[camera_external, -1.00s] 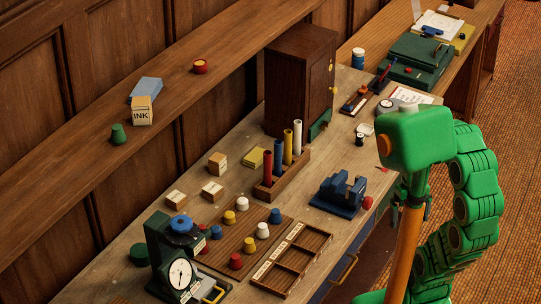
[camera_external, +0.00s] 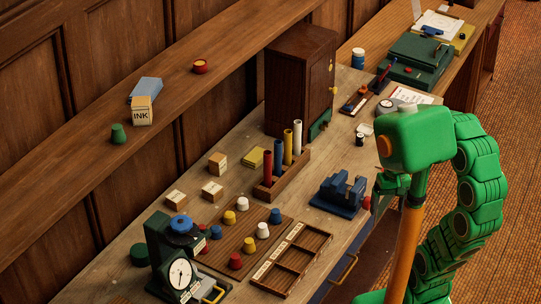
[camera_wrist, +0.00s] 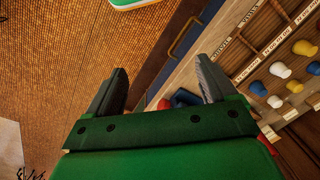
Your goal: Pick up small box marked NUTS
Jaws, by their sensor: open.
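Several small cream-and-brown boxes stand on the bench in the external view: one at the back (camera_external: 217,164), one in the middle (camera_external: 212,192) and one nearer the dial scale (camera_external: 176,199). Their labels are too small to read, so I cannot tell which is marked NUTS. My gripper (camera_external: 389,184) is at the bench's front edge, right of the blue vise-like block, well away from the boxes. In the wrist view my gripper (camera_wrist: 162,85) has its two fingers wide apart with nothing between them. The boxes do not show in the wrist view.
A sectioned wooden tray (camera_external: 317,237) and a board of coloured knobs (camera_external: 238,232) lie in front of the boxes. A dark blue block (camera_external: 340,194), a rack of coloured tubes (camera_external: 268,190) and a dial scale (camera_external: 181,272) stand nearby. An INK box (camera_external: 142,111) sits on the shelf.

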